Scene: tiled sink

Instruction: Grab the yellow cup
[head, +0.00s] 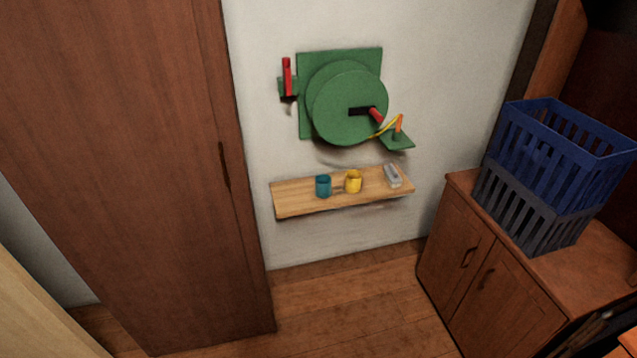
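The yellow cup (353,182) stands upright on a narrow wooden wall shelf (293,206), near its middle. A teal cup (323,187) stands just to its left on the same shelf. A small grey-white object (392,176) lies to its right, near the shelf's right end; I cannot tell what it is. The yellow cup's near side is unobstructed in the head view. My gripper does not show.
A green round wall fixture (345,100) with red and yellow parts hangs above the shelf. A tall brown door or cabinet (130,150) stands left. A wooden cabinet (470,260) with a blue and grey crate (560,145) stands right. The wood floor (340,310) below the shelf is clear.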

